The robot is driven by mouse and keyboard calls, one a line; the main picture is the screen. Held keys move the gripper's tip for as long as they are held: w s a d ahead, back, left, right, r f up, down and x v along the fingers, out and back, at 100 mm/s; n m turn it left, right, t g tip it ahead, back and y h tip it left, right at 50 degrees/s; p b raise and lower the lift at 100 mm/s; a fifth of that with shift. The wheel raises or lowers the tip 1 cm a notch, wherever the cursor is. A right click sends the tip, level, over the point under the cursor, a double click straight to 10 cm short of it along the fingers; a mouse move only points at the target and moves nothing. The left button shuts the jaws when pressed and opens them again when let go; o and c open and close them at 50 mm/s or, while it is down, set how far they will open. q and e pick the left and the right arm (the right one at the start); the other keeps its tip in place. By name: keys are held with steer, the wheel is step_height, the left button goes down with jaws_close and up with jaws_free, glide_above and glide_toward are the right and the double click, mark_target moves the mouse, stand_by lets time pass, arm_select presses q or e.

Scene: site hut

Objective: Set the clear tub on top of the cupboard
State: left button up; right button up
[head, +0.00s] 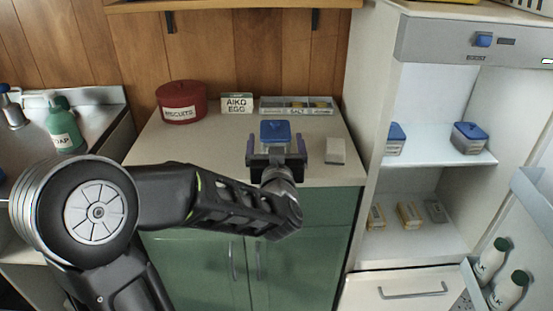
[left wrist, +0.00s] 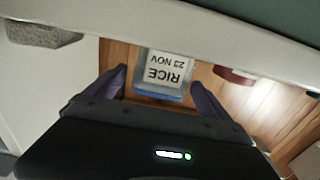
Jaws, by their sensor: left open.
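The clear tub (head: 275,133) has a blue lid and appears to stand on the cupboard top (head: 215,150), near the front edge. In the left wrist view, which is upside down, the tub (left wrist: 165,72) shows a label reading RICE 23 NOV. My left gripper (head: 276,148) is open at the cupboard's front edge, with one finger on each side of the tub; a gap shows beside the tub in the left wrist view. The gripper hides the tub's lower part in the head view. My right gripper is not in view.
A small pale block (head: 335,151) is right of the tub. An open fridge (head: 425,180) stands at right; a green soap bottle (head: 64,130) at left.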

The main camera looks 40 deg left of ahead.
arm_select(q)
steer(key=v, duration=0.4)
steer(key=shift+s+d+r, duration=0.1)
steer(key=shift+s+d, duration=0.1)
steer(key=shift+d, duration=0.05)
steer(key=shift+b+v, duration=1.85)
steer(key=shift+b, duration=1.8)
